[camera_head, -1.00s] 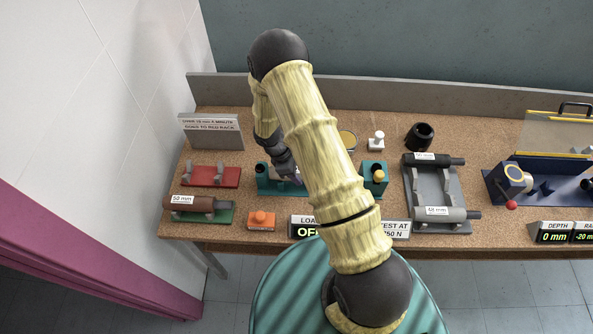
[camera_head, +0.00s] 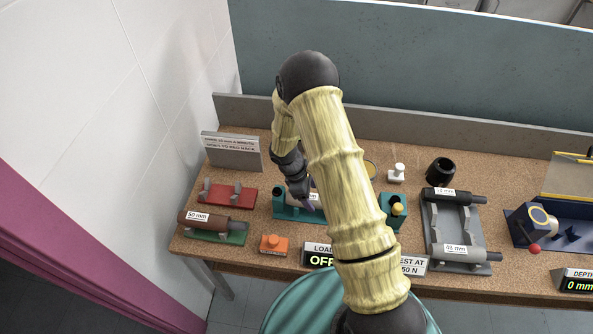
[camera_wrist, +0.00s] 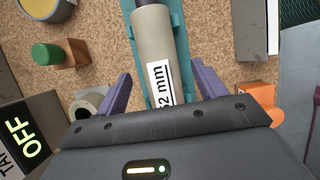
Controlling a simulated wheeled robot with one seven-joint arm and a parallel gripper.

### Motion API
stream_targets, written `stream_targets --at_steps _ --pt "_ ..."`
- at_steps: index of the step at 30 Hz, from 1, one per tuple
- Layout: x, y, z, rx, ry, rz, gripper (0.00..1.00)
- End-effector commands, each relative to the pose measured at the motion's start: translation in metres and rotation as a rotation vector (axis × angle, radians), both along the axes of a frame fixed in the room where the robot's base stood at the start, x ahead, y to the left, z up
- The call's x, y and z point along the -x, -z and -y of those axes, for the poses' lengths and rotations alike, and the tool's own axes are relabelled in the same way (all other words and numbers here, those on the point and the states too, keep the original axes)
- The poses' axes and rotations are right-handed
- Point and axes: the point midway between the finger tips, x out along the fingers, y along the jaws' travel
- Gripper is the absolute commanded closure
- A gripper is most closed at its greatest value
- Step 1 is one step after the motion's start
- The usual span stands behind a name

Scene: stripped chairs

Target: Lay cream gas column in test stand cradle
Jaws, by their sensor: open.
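The cream gas column (camera_wrist: 157,45) lies lengthwise in the teal test stand (camera_wrist: 178,22) in the wrist view, with a white label whose first digit is partly cut off. In the head view the teal test stand (camera_head: 284,213) is on the bench, its middle and most of the column hidden by my arm. My gripper (camera_wrist: 162,74) is open, with one purple finger on each side of the column and a visible gap to each. The column's near end is hidden under my gripper body. In the head view my gripper (camera_head: 307,190) is low over the stand.
A red rack (camera_head: 228,194) and a brown 50 mm column (camera_head: 203,220) on a green rack are at left. An orange button box (camera_head: 272,243) and load display (camera_head: 319,256) stand in front. A grey rack (camera_head: 432,237) with two dark or grey columns is right.

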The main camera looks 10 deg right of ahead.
Motion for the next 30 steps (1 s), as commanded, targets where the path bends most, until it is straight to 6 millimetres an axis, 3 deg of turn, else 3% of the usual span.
stream_targets --at_steps 18,24,30 --pt "-0.016 -0.112 -0.045 0.000 -0.002 0.005 0.30" --pt "-0.018 -0.131 -0.052 0.000 -0.002 0.001 0.30" --pt "-0.018 -0.134 -0.053 0.000 -0.001 0.001 0.30"
